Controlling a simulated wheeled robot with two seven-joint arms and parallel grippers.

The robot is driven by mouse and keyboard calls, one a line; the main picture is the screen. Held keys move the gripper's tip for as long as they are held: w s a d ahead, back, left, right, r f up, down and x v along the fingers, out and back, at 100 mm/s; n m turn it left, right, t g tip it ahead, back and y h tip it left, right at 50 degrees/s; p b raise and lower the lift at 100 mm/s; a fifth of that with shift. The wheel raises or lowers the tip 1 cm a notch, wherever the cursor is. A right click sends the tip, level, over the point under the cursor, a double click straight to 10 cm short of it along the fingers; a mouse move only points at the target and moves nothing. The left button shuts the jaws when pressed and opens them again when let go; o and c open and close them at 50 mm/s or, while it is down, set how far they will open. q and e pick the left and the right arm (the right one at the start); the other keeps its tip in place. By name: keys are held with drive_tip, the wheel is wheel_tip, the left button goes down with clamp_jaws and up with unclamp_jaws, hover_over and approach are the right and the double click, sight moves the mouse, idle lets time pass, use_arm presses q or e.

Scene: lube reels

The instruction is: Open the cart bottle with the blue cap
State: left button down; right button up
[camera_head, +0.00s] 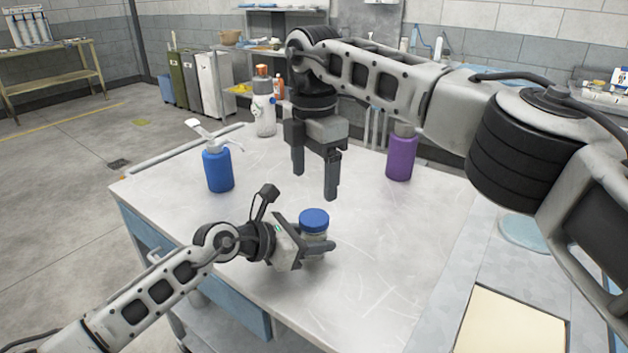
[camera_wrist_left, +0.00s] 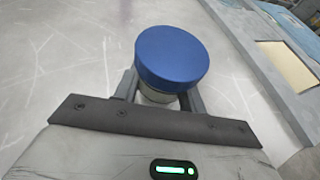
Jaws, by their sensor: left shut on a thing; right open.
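The cart bottle with the blue cap (camera_head: 314,221) stands upright near the front middle of the cart top. Its cap is on, and it fills the middle of the left wrist view (camera_wrist_left: 172,58). My left gripper (camera_head: 318,245) is shut on the bottle's body just below the cap, with a finger on each side. Most of the body is hidden by the fingers and cap. My right gripper (camera_head: 315,180) is open and empty, pointing down above the cart, behind the blue-capped bottle in the head view.
A blue pump bottle (camera_head: 218,170) stands at the left of the cart top (camera_head: 370,280). A white bottle with an orange cap (camera_head: 264,112) stands at the back. A purple bottle (camera_head: 401,158) stands at the back right. The cart top around the held bottle is clear.

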sight(314, 218)
drive_tip(key=shift+f, duration=0.25)
drive_tip(key=shift+m, duration=0.3)
wheel_tip(314, 218, down, 8)
drive_tip(key=shift+r, duration=0.25)
drive_tip(key=c, duration=1.1)
drive_tip(key=n, duration=0.3)
drive_tip(key=shift+n, duration=0.4)
drive_tip(key=shift+c, duration=0.3)
drive_tip(key=n, duration=1.3)
